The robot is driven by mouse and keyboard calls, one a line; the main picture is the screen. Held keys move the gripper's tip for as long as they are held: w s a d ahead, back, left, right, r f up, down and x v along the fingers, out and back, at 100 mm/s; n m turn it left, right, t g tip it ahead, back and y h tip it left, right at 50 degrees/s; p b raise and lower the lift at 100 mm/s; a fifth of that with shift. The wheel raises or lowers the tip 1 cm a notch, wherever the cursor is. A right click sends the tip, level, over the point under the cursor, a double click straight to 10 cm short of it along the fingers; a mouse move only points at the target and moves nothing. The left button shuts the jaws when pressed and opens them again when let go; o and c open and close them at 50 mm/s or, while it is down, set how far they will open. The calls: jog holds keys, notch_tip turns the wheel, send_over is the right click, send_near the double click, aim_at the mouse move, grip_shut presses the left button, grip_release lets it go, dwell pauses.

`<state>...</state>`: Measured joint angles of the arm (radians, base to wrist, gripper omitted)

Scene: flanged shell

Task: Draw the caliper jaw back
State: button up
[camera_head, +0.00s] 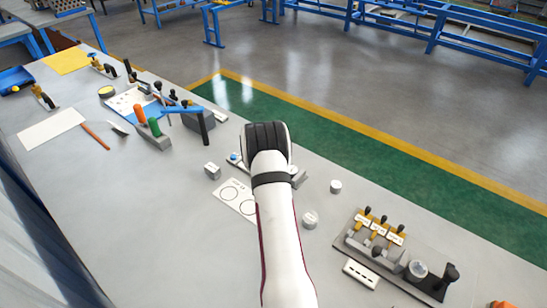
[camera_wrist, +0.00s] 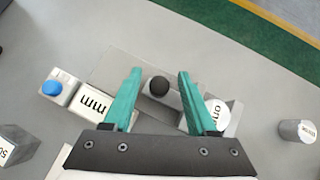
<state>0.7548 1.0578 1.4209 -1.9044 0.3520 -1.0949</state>
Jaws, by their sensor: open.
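The caliper's grey base plate (camera_wrist: 112,66) lies on the bench in the wrist view. A black round knob (camera_wrist: 160,86) stands on its grey sliding part, between my fingers. A white round face (camera_wrist: 217,113) shows at the right, partly behind my right finger. My gripper (camera_wrist: 160,72) is open, with teal fingers on both sides of the knob and visible gaps. In the head view my arm hides most of the caliper; its blue button (camera_head: 234,157) shows.
Small grey weights stand nearby: one left (camera_head: 212,171), one right (camera_head: 336,187) and one in front (camera_head: 310,220). A white card with circles (camera_head: 235,197) lies in front. Tools crowd the left of the bench.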

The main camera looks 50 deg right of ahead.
grip_shut()
dwell(1.3)
